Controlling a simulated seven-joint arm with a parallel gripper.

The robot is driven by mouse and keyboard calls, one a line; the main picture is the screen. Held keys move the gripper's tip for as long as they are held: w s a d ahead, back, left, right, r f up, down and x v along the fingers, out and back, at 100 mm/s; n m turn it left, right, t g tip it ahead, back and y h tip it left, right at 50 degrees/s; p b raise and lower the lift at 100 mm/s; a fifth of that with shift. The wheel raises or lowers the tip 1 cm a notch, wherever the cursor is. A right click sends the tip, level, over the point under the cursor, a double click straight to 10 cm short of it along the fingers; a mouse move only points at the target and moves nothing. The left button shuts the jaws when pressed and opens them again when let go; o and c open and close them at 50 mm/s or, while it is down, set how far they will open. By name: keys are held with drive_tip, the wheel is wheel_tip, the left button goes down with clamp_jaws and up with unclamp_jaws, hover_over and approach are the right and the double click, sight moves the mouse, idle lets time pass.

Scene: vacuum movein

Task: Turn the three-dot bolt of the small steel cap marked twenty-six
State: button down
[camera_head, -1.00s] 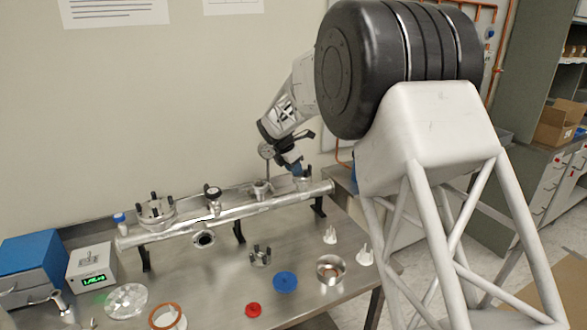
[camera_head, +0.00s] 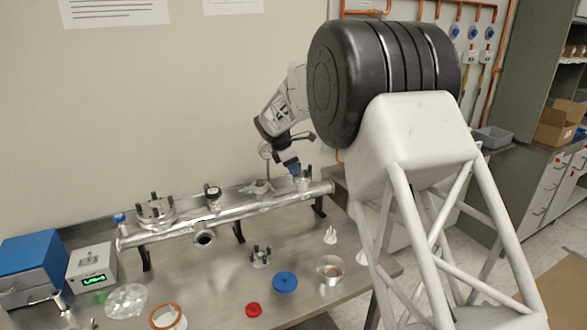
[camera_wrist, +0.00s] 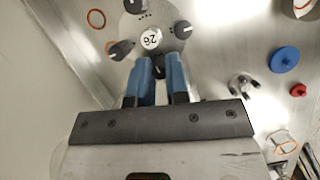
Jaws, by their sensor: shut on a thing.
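The small steel cap (camera_wrist: 151,38) marked 26 shows in the wrist view at the top centre, its number turned nearly upside down. Dark bolts stand around its rim, one at the upper left (camera_wrist: 134,6), one at the right (camera_wrist: 182,29) and one at the left (camera_wrist: 121,49). My gripper (camera_wrist: 160,62) has its blue fingers at the near side of the cap, shut on a dark bolt (camera_wrist: 159,66) there. Its dot marks are hidden or too small to count. In the head view, my gripper (camera_head: 296,170) is at the right-end port of the steel pipe (camera_head: 265,206).
Blue (camera_head: 285,282) and red (camera_head: 253,310) discs, a steel cup (camera_head: 330,270) and a small bolted fitting (camera_head: 260,257) lie on the bench in front of the pipe. A larger bolted flange (camera_head: 156,212) is on the pipe's left. The wall is close behind.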

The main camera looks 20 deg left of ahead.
idle(0.3)
drive_tip(key=c, duration=1.4)
unclamp_jaws()
drive_tip(key=shift+r, duration=0.15)
drive_tip(key=v, duration=0.7)
drive_tip(key=shift+r, duration=0.3)
drive_tip(key=shift+a, duration=0.1)
